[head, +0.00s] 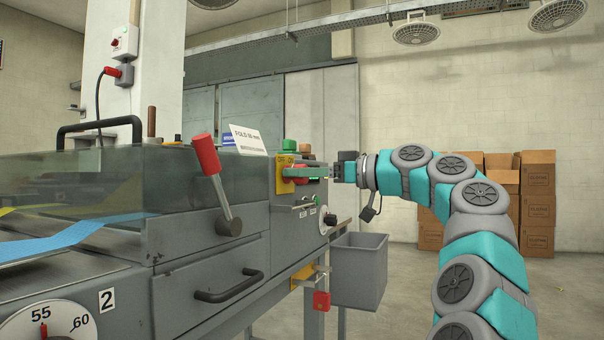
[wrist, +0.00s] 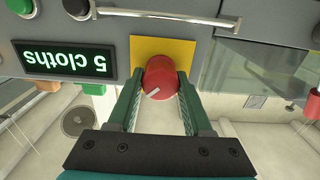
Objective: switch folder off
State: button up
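The folder's red rotary knob (wrist: 160,78) sits on a yellow plate (wrist: 149,48) in the wrist view, with a pale diagonal mark on its face. In the head view the yellow plate (head: 283,174) carries OFF and ON lettering at the end of the machine, and the red knob (head: 297,172) is partly covered by a finger. My gripper (wrist: 160,88) has its green fingers on opposite sides of the knob, and both seem to touch it. My gripper also shows in the head view (head: 310,172), reaching in from the right.
A display (wrist: 66,63) reads "5 cloths" beside the plate. A metal bar handle (wrist: 175,16) runs close by. A red-handled lever (head: 207,155) stands left of the knob. A grey bin (head: 358,270) is below my wrist. Cardboard boxes (head: 537,200) stand behind my arm.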

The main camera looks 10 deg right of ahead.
grip_shut()
jog(key=shift+n, duration=0.3)
jog(key=shift+f+n+b, duration=0.15)
jog(key=shift+n+b, duration=0.15)
jog(key=shift+n, duration=0.9)
jog(key=n, duration=0.3)
jog(key=shift+n, duration=0.3)
jog(key=n, duration=0.2)
jog(key=shift+a+n, duration=0.1)
jog(key=shift+n, duration=0.2)
jog(key=n, duration=0.4)
jog(key=shift+s, duration=0.1)
jog(key=n, duration=0.4)
jog(key=shift+f+n+p, duration=0.1)
jog(key=shift+n+p, duration=0.2)
jog(key=shift+p, duration=0.05)
jog(key=shift+s, duration=0.1)
